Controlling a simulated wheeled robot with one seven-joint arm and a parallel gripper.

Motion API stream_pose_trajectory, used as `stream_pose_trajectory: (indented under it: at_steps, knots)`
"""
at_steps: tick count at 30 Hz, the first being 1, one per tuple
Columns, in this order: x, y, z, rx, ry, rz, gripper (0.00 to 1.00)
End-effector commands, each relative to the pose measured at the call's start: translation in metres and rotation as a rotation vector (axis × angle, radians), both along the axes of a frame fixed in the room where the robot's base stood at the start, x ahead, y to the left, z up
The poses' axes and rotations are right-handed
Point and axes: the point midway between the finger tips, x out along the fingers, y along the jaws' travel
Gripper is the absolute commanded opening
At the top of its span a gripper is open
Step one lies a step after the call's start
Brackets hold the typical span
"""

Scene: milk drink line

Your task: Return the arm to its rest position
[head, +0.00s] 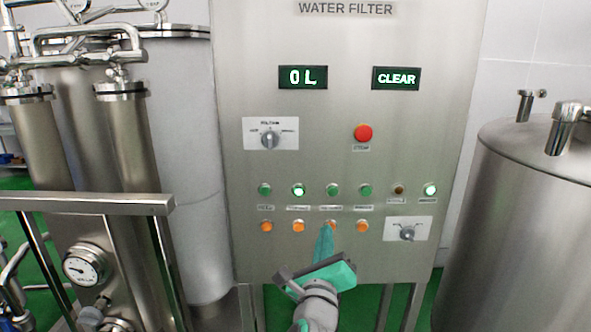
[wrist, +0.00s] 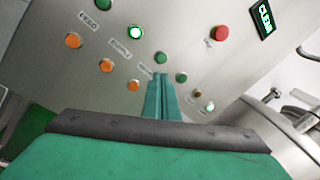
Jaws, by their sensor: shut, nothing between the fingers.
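My gripper (head: 326,236) is in front of the lower part of the water filter panel (head: 330,110) in the head view. Its teal fingers are shut together with nothing between them. The fingertips overlap the third orange button (head: 330,224) in the lower row; I cannot tell whether they touch it. In the wrist view the shut fingers (wrist: 162,78) point up at the panel, just below a green light (wrist: 160,58). My arm reaches in from the bottom of the head view.
A steel tank (head: 530,220) stands at the right. Steel filter columns (head: 128,140), pipes and a gauge (head: 84,267) fill the left. The panel carries a red stop button (head: 363,133), two knobs and displays reading "0 L" (head: 303,77) and "CLEAR" (head: 396,78).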

Motion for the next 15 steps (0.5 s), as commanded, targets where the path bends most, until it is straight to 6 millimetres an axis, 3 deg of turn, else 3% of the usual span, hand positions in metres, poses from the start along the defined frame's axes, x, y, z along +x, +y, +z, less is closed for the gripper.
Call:
stream_pose_trajectory:
  at_steps: [6,15]
  knots:
    - [-0.016,-0.019,-0.024,-0.385,0.028,-0.090,0.00]
    - [-0.044,-0.030,-0.069,-0.870,0.084,-0.163,0.00]
